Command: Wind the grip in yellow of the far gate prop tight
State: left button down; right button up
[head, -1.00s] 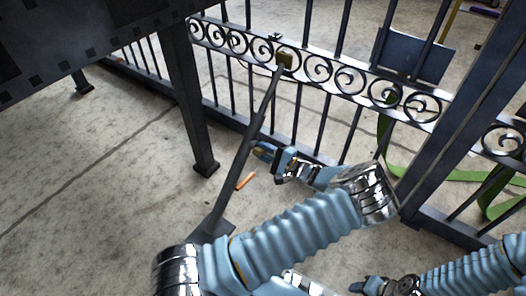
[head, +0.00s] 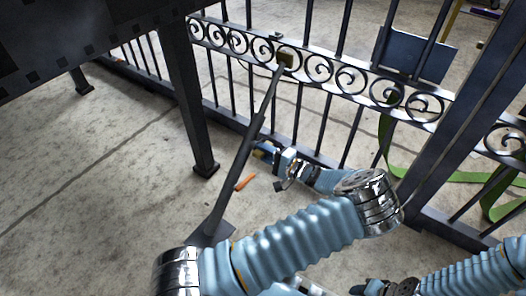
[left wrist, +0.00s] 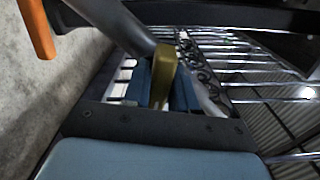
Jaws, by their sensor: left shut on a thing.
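My left gripper (head: 264,152) is at the right side of the bar, about mid-height. In the left wrist view the yellow grip (left wrist: 163,76) stands between the blue fingers, which are shut on it, with the prop's bar (left wrist: 118,25) just beyond. In the head view the gripper mostly hides this grip. My right gripper (head: 370,287) is at the bottom edge, partly cut off; its jaws are unclear.
An orange bar (head: 245,182) shows just below my left gripper, also at the left of the wrist view (left wrist: 38,28). A dark post (head: 188,105) stands left of the prop. A green strap (head: 440,176) lies at the right. The floor at left is clear.

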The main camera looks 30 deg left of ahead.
pick_arm(q)
jog(key=shift+f, duration=0.1)
jog(key=c, duration=1)
grip_release()
jog(key=shift+d, duration=0.1)
jog(key=s+d+p, duration=0.1)
jog(key=d, duration=1.2)
jog(key=shift+d, duration=0.35)
jog(key=shift+s, duration=0.1)
